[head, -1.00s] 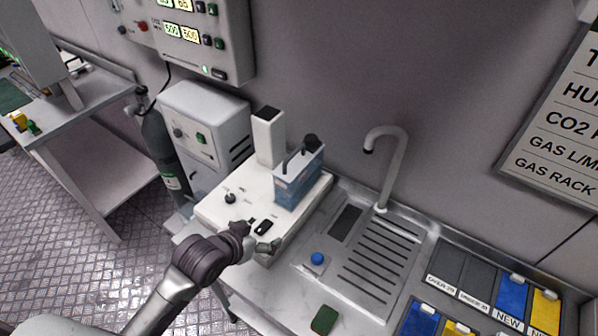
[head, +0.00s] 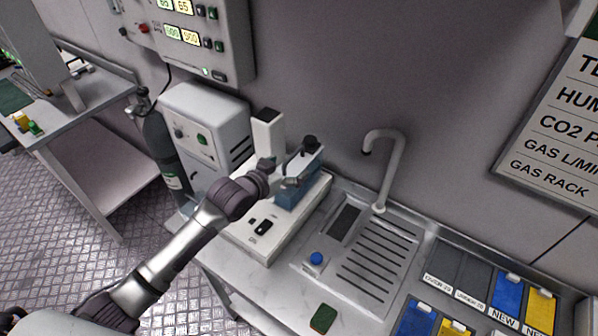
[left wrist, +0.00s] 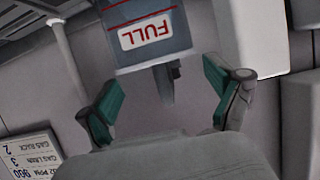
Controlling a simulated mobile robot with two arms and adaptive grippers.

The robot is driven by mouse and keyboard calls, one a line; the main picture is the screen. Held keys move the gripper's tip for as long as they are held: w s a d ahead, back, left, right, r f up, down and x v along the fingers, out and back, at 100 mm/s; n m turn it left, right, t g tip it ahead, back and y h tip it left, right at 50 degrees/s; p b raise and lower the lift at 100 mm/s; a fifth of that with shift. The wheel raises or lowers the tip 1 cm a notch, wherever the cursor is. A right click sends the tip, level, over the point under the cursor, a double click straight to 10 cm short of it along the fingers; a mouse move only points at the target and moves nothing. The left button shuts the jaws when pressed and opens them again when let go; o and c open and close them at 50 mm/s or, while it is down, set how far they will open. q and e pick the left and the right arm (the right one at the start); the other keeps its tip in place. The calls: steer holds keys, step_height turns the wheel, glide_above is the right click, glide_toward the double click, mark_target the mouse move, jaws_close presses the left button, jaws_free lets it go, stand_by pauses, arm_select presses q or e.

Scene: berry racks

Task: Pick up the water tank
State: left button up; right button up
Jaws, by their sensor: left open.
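The water tank (head: 291,195) is a small blue, box-shaped tank with a dark top handle. It sits upright on a white machine (head: 262,256), partly hidden behind my left gripper. My left gripper (head: 283,173) is open in front of the tank's upper part. In the left wrist view the tank (left wrist: 152,52) appears upside down with a FULL label and red lines. There its dark handle piece (left wrist: 165,84) shows between the spread green-padded fingers of the left gripper (left wrist: 163,100), with gaps on both sides. My right gripper is not in view.
A white upright block (head: 268,136) stands left of the tank on the machine. A tap (head: 391,165) and a drain sink (head: 376,250) are to the right. A grey box unit (head: 207,130) and a gas cylinder (head: 162,150) stand to the left.

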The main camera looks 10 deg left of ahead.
mark_target(296, 162)
arm_select(q)
steer(key=shift+w, duration=0.35)
steer(key=p+x, duration=0.1)
steer(key=x, duration=0.2)
steer(key=shift+w, duration=0.2)
steer(key=shift+w+d+f, duration=0.25)
steer(key=shift+w+f, duration=0.1)
steer(key=shift+w, duration=0.05)
steer(key=shift+c, duration=0.6)
steer(key=c, duration=1.6)
steer(key=shift+r, duration=0.2)
jaws_close()
